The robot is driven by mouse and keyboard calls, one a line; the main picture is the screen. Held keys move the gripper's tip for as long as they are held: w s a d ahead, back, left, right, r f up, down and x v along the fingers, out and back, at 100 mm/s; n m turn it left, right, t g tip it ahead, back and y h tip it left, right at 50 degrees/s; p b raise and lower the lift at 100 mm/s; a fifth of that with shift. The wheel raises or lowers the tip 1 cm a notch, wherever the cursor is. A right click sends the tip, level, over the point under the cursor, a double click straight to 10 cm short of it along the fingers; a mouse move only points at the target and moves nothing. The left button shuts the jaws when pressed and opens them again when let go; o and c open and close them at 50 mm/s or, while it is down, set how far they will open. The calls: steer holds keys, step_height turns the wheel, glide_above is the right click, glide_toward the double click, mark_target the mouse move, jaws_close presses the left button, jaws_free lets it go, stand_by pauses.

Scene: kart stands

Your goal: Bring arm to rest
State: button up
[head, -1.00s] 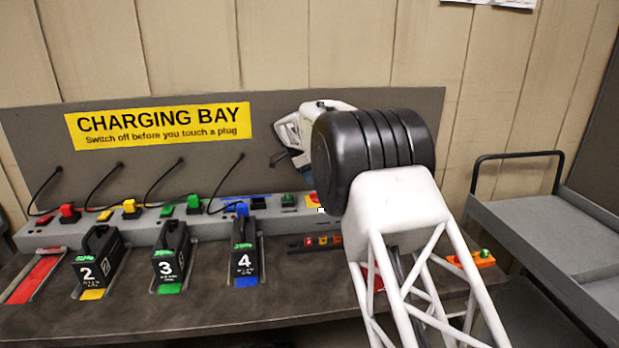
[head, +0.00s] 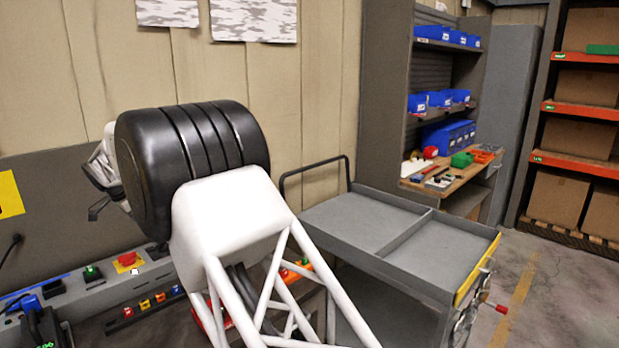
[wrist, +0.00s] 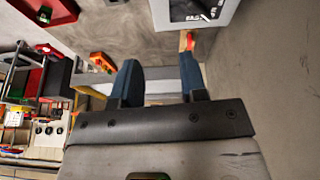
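My arm is raised over the charging bench (head: 95,333), with its black joint and white links in the middle of the head view. My gripper (wrist: 160,70) shows in the wrist view as two blue fingers standing well apart. I see nothing held between them, only background surfaces. In the head view the gripper end (head: 103,178) is at the left, in front of the grey back panel (head: 60,195), partly hidden by the black joint. Its fingers appear clear of the bench.
A grey cart (head: 366,258) with empty top trays stands right of the bench. Behind it is a shelf unit with blue bins (head: 448,135) and a cluttered wooden worktop (head: 452,178). Racks with cardboard boxes (head: 555,200) stand at the far right. The floor (head: 560,290) at right is open.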

steer(key=s+d+r+n, duration=0.15)
steer(key=d+r, duration=0.25)
steer(key=d, duration=0.7)
steer(key=s+d+r+y, duration=0.1)
steer(key=s+d+r, duration=0.25)
steer(key=d, duration=0.75)
steer(key=s+d+r+n, duration=0.1)
steer(key=d+r, duration=0.4)
steer(key=d, duration=0.6)
steer(key=s+d+r+n+y, duration=0.1)
steer(key=s+d, duration=0.6)
steer(key=d, duration=0.3)
steer(key=s+d+n, duration=0.1)
steer(key=s+d, duration=0.6)
steer(key=d, duration=0.3)
steer(key=s+d+f+n, duration=0.1)
steer(key=s+d+f, duration=0.2)
steer(key=s, duration=0.6)
steer(key=s+d+f+n, duration=0.1)
steer(key=s+d+f, duration=0.2)
steer(key=s+d, duration=0.4)
steer(key=s+d+f+n, duration=0.1)
steer(key=s+d+f, duration=0.3)
steer(key=s, duration=0.9)
steer(key=shift+d+y, duration=0.4)
steer(key=shift+d, duration=0.65)
